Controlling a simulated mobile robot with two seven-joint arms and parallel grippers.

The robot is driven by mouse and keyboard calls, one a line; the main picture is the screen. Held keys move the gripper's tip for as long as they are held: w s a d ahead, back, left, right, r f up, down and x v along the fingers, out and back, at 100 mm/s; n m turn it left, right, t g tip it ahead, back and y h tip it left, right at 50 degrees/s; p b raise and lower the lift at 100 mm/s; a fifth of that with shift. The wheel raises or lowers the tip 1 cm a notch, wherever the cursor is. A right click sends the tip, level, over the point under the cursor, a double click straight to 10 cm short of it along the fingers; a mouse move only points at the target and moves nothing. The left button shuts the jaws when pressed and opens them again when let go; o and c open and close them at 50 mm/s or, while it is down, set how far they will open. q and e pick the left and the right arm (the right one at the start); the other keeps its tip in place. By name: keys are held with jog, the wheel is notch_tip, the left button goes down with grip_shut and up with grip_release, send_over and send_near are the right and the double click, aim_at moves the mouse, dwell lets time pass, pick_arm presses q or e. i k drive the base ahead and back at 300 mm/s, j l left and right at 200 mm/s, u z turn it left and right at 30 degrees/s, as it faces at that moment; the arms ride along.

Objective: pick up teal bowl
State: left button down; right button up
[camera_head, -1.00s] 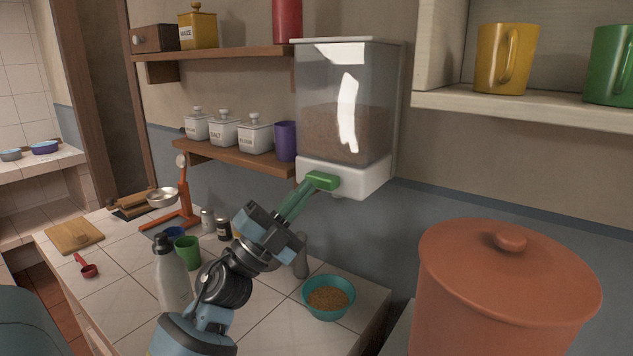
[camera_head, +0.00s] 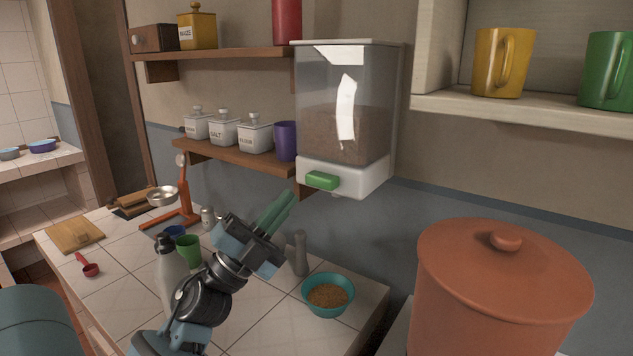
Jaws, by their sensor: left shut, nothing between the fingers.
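The teal bowl (camera_head: 344,310) stands upright on the tiled counter near its right end, with brown grain (camera_head: 327,295) in it. My left gripper (camera_head: 284,203) is up and to the left of the bowl, above the counter. Its green fingers are together and hold nothing. They point up and to the right, apart from the green lever (camera_head: 322,180) of the wall dispenser (camera_head: 345,110). The dispenser holds brown grain behind its clear front. My right gripper is not in view.
A grey pepper-mill-like object (camera_head: 300,254) stands just behind the bowl. A large terracotta pot (camera_head: 490,290) stands right of the counter's end.

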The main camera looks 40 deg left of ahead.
aim_at(327, 295)
jog(key=k+j, duration=0.2)
jog(key=k, duration=0.3)
jog(key=k+j, duration=0.25)
jog(key=k, duration=0.2)
